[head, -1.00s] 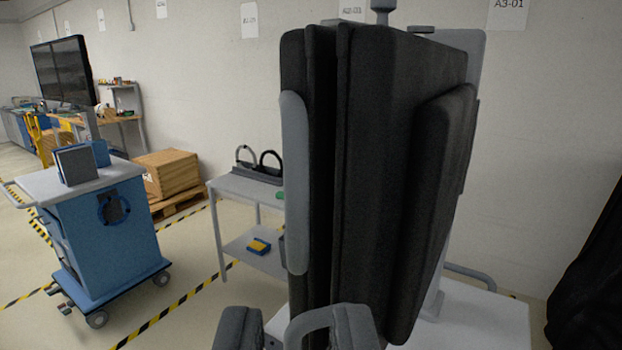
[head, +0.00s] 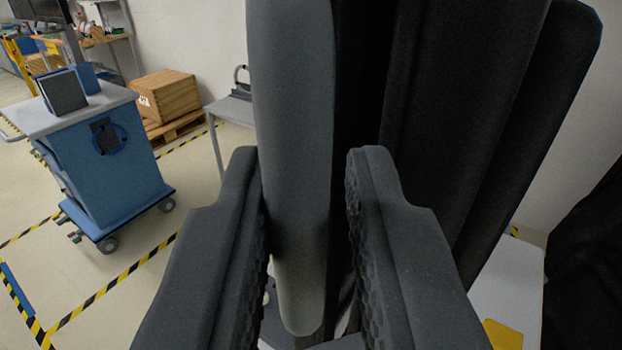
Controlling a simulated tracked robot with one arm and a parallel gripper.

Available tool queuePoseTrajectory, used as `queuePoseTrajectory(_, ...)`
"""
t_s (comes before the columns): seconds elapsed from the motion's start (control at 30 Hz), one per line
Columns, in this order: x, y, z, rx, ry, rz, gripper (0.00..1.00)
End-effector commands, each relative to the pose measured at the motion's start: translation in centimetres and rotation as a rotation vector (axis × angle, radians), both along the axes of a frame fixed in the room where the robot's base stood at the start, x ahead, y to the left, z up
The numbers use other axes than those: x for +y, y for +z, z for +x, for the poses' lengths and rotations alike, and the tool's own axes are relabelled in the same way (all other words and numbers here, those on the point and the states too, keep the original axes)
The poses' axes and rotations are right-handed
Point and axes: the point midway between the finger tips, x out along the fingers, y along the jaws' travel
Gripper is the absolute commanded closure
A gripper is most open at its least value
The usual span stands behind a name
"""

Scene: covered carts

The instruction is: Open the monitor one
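A tall black folded cover (head: 450,110), which appears to be the monitor's, stands upright close in front of me on the right. I see no screen on it. A rounded grey vertical bar (head: 290,120) runs down its left edge and ends in a rounded lower tip. My gripper (head: 308,165) is open, with one dark textured finger on each side of the bar's lower part. A narrow gap shows between the bar and the right finger; I cannot tell whether the left finger touches it. The cover's top is out of view.
The cover stands over a white cart top (head: 505,285) with a yellow item (head: 503,335). A blue cart (head: 110,165) stands at left, near a wooden crate (head: 165,95) and a grey side table (head: 232,108). Black draped material (head: 590,270) is at far right. Striped floor lies lower left.

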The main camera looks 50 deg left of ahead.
Motion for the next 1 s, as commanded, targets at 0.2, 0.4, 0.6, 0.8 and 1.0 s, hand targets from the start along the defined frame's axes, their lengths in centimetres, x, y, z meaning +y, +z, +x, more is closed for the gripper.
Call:
queuePoseTrajectory(0.2, 0.6, 0.5, -0.1, -0.008, 0.007, 0.003, 1.00)
queuePoseTrajectory(0.4, -0.9, 0.4, 0.1, -0.008, 0.004, 0.002, 1.00)
queuePoseTrajectory(0.6, 0.2, 0.4, -0.1, -0.006, -0.007, 0.003, 1.00)
queuePoseTrajectory(0.8, 0.9, 0.4, -0.5, -0.008, -0.021, 0.002, 1.00)
queuePoseTrajectory(1.0, 1.2, 0.2, -0.8, -0.005, -0.050, 0.002, 1.00)
